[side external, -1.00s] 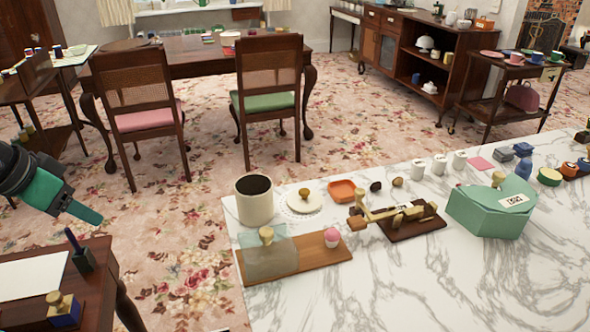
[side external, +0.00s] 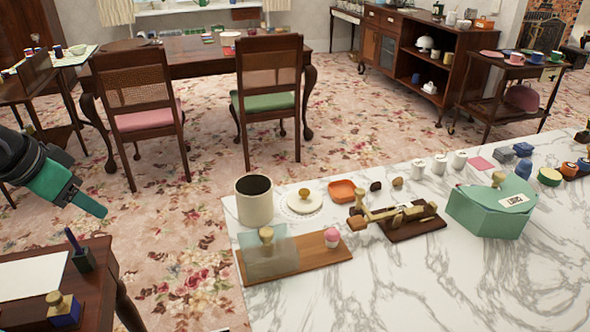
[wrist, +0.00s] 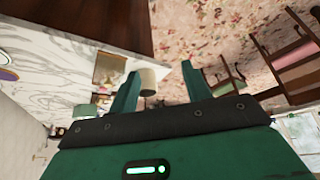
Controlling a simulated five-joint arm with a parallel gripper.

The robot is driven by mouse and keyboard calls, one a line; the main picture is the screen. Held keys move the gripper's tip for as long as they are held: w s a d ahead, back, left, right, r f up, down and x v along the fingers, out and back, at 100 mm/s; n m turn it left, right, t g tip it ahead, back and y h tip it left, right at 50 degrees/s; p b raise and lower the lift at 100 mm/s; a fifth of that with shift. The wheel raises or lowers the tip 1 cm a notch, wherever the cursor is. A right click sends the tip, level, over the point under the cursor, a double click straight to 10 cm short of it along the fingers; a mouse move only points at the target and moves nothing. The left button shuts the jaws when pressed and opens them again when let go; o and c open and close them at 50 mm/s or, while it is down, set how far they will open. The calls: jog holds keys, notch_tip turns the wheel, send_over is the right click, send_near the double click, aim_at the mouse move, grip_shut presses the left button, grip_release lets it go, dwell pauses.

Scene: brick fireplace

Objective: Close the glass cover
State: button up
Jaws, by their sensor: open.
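The glass cover (side external: 258,262) is a clear pane with a brass-coloured knob. It lies over the left part of a wooden board (side external: 312,256) on the marble counter. A small pink-topped cupcake-like item (side external: 332,238) stands uncovered at the board's right end. My gripper (side external: 100,208) hangs in the air at the left, well away from the cover and over the floor side. In the wrist view my gripper (wrist: 160,88) shows two green fingers apart, with nothing between them close up. The cover is not clearly made out in the wrist view.
A cream pot (side external: 254,205) stands just behind the board. A brass-and-wood device (side external: 405,218) sits to its right, then a green box (side external: 485,220). A small dark table (side external: 85,300) with a pen holder lies below my gripper. The front counter is clear.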

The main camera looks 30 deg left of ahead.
jog(key=w+d+r+m+g, duration=0.2)
jog(key=w+d, duration=0.2)
jog(key=w, duration=0.3)
jog(key=m+g, duration=0.3)
send_near(267, 231)
jog(key=shift+a, duration=0.25)
jog(key=shift+w+d+f+m, duration=0.1)
jog(key=shift+d+f+m, duration=0.15)
jog(key=shift+d+m, duration=0.1)
jog(key=shift+f, duration=0.15)
jog(key=shift+f, duration=3.8)
grip_shut()
